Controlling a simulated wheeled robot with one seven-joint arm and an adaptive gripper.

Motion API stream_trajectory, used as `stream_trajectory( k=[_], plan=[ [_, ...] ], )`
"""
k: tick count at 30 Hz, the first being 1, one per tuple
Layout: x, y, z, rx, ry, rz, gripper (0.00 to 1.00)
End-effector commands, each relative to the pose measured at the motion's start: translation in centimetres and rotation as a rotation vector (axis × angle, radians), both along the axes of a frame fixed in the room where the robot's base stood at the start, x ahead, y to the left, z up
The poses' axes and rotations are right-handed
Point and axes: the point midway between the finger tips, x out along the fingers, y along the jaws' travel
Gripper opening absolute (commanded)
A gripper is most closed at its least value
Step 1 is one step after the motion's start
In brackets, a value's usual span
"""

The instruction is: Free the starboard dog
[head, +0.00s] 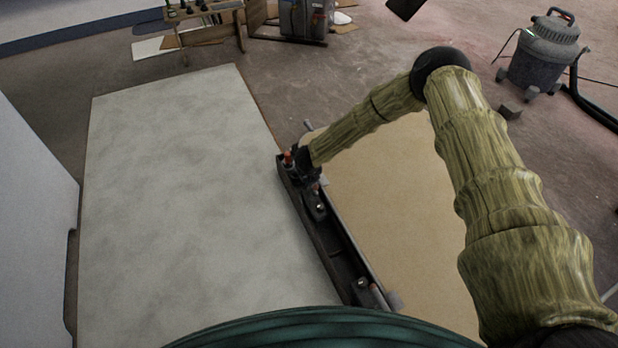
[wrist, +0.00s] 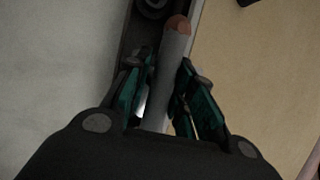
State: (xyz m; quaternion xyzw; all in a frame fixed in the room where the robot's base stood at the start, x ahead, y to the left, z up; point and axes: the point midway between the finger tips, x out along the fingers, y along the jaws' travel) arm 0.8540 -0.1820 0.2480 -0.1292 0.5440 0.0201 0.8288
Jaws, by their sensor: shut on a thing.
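A dark metal bar (head: 325,243) runs along the seam between a pale mottled panel and a tan board, and carries dog fittings. My gripper (head: 300,163) is at the bar's far end in the head view. In the wrist view my gripper (wrist: 163,72) has its teal-lined fingers on both sides of a grey dog handle (wrist: 173,48) with a reddish-orange end, and is shut on it. A red tip (head: 288,158) shows beside my gripper in the head view. Another fitting (head: 363,283) sits near the bar's near end. No label shows which is starboard. The gripped dog's base is mostly hidden.
The pale panel (head: 175,190) lies left of the bar and the tan board (head: 395,185) right of it, both largely clear. A shop vacuum (head: 541,55) with a hose stands at the upper right. A small wooden bench (head: 207,12) is at the top left.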

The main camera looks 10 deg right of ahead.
Motion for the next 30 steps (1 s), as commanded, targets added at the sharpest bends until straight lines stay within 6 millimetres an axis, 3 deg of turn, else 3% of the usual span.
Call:
stream_trajectory(
  k=[1,8,9,12,25,30],
  plan=[
    [0.6,-0.9,0.4,-0.010,-0.009,-0.010,0.01],
    [0.6,-1.0,0.4,-0.012,-0.009,-0.011,0.01],
    [0.6,-1.0,0.3,-0.012,-0.009,-0.011,0.26],
    [0.5,-0.9,0.3,-0.011,-0.008,-0.009,0.43],
    [0.2,-0.1,0.2,-0.005,-0.003,0.000,0.43],
    [-0.4,0.0,1.3,-0.003,-0.002,0.000,0.43]
  ],
)
